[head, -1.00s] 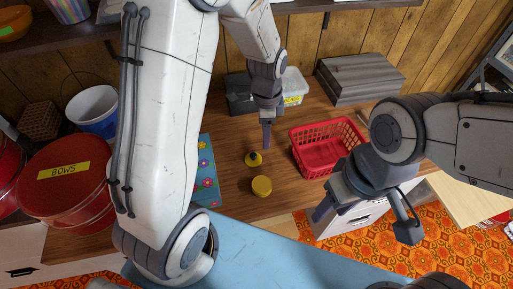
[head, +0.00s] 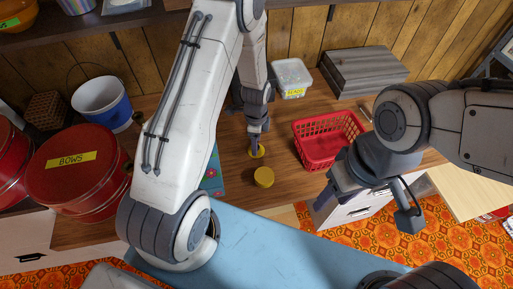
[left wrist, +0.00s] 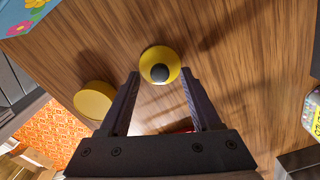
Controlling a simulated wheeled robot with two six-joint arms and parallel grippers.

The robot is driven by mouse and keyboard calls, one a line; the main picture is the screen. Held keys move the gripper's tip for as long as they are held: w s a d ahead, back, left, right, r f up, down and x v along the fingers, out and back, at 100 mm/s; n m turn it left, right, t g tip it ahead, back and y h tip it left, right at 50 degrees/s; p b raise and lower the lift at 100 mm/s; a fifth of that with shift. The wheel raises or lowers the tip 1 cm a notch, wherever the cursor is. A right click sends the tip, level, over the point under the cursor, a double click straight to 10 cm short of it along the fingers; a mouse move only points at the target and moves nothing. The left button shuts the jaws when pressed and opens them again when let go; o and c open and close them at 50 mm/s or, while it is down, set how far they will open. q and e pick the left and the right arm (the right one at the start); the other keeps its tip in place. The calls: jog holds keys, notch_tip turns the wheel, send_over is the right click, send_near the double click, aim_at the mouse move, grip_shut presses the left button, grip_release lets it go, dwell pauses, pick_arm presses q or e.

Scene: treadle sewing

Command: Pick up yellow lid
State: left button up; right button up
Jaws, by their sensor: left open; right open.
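The yellow lid (left wrist: 147,60), round with a dark knob, lies on the wooden worktop. It sits between and just ahead of the tips of my left gripper (left wrist: 160,75) in the left wrist view. In the head view the lid (head: 258,154) is partly hidden under my left gripper (head: 256,147), which points down at it. The left jaws are open, with nothing clamped. A plain yellow round container (head: 264,177) stands beside the lid, nearer the front edge, and it also shows in the left wrist view (left wrist: 94,101). My right gripper (head: 366,206) is open and empty at the right.
A red basket (head: 322,150) stands right of the lid. A clear tub (head: 291,75) and a grey box (head: 360,72) are at the back. A flowered blue item (head: 214,180) lies left. Red "BOWS" tins (head: 78,185) and a white-and-blue bucket (head: 100,103) are further left.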

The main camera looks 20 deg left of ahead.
pick_arm(q)
jog(key=shift+f, duration=0.55)
grip_shut()
jog(key=shift+r, duration=0.2)
